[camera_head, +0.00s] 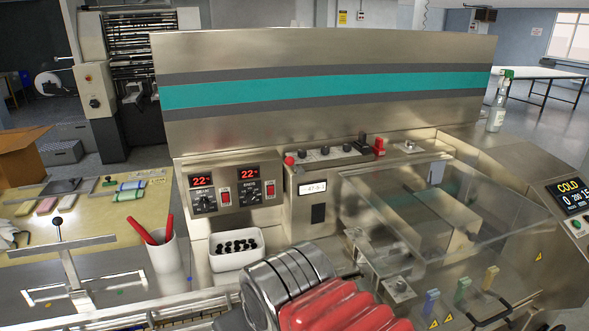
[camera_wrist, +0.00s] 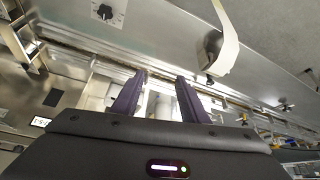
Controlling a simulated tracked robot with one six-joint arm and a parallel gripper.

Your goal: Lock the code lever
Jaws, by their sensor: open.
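The wrapping machine (camera_head: 330,85) fills the middle of the head view. A shelf on it carries a row of black knobs (camera_head: 325,151), a small black lever (camera_head: 362,138) and a red lever block (camera_head: 379,147). A small code display (camera_head: 312,187) sits on the panel below. I cannot tell for sure which part is the code lever or how it is set. My gripper (camera_wrist: 157,88) shows in the wrist view with two dark purple fingers, open and apart with nothing between them. A black knob (camera_wrist: 105,12) lies beyond the fingers.
A clear guard (camera_head: 455,205) covers the machine's right side. A white bin of black knobs (camera_head: 236,248) and a white cup with red-handled tools (camera_head: 162,250) stand at front left. A spray bottle (camera_head: 497,108) stands back right. A pale strip (camera_wrist: 226,40) shows in the wrist view.

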